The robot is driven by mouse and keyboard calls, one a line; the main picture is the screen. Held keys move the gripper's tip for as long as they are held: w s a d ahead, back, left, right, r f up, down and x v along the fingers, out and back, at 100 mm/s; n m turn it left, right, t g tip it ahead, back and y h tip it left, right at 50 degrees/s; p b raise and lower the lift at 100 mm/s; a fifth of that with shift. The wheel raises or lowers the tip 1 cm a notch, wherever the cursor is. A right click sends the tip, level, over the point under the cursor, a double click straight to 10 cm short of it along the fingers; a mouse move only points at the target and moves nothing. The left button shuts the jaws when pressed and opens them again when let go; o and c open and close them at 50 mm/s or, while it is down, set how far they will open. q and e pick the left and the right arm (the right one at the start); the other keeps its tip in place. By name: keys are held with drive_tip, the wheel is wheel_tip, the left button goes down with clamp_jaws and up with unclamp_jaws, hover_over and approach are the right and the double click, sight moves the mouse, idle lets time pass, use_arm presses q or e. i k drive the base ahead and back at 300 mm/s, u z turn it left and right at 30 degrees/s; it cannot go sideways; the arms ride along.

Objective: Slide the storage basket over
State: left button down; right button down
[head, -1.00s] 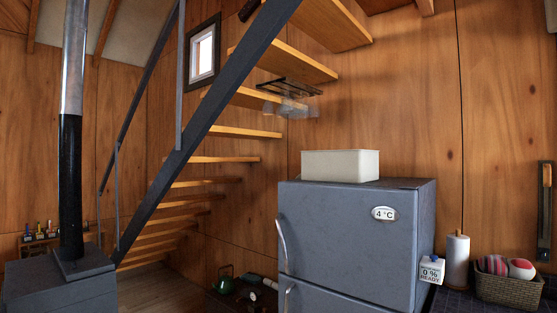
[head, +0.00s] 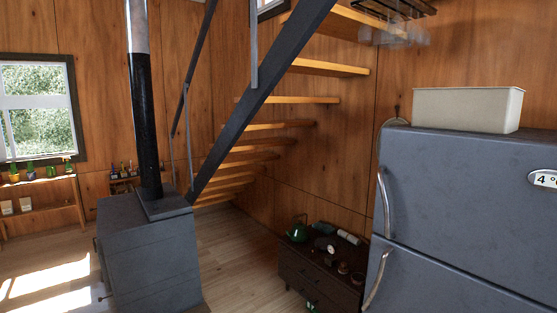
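A cream, box-shaped bin (head: 467,110), which looks like the storage basket, sits upright on top of the grey fridge (head: 460,215) at the right of the head view. Its opening faces up, and its contents cannot be seen. Neither of my grippers is in view.
A black stove (head: 150,255) with a tall flue stands at left centre. Open-tread stairs (head: 262,125) rise behind it. A low dark cabinet (head: 315,277) with a green kettle (head: 298,230) stands left of the fridge. Wooden floor (head: 228,245) shows between stove and cabinet.

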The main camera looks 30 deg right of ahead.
sight(493, 110)
drive_tip(key=u, duration=0.05)
drive_tip(key=i, duration=2.2)
drive_tip(key=z, duration=0.5)
drive_tip(key=i, duration=1.1)
drive_tip(key=z, duration=1.75)
drive_tip(key=i, duration=0.95)
drive_tip(key=z, duration=0.7)
